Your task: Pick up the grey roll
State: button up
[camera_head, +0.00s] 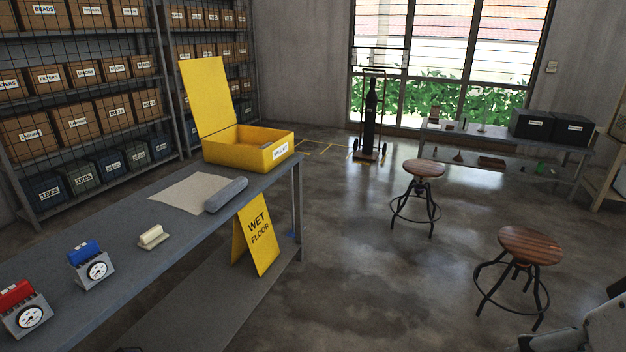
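The grey roll (226,195) is a short cylinder lying on its side on the grey workbench (140,261). It lies near the bench's front edge, at the right side of a flat beige sheet (190,192); I cannot tell whether it rests partly on the sheet. An open yellow box (262,158) with its lid raised stands behind it. A light grey part of my own arm shows at the lower right corner, well away from the bench. My gripper's fingers cannot be made out there.
A blue-topped dial device (90,266), a red-topped one (22,310) and a small cream block (153,237) stand on the bench. A yellow wet floor sign (255,235) stands below the roll. Two stools (423,169) (530,245) stand right; open floor lies between.

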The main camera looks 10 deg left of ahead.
aim_at(218, 201)
jog(key=u, duration=1.05)
jog(key=i+l+u, duration=0.15)
jog(key=i+l, duration=0.2)
jog(key=i+l+u, duration=0.1)
jog(key=i+l, duration=0.3)
jog(key=i+l+u, duration=0.15)
jog(key=i+l, duration=0.2)
jog(key=i+l+u, duration=0.1)
jog(key=i+l, duration=0.25)
jog(key=l, duration=0.2)
jog(key=i+l+u, duration=0.15)
jog(key=i+l, duration=0.15)
jog(key=l, duration=0.2)
jog(key=i+l+u, duration=0.1)
jog(key=i+l, duration=0.2)
jog(key=l, duration=0.2)
jog(key=i+l+u, duration=0.15)
jog(key=l, duration=0.4)
jog(key=i+l+u, duration=0.1)
jog(key=i+l, duration=0.25)
jog(key=l, duration=0.25)
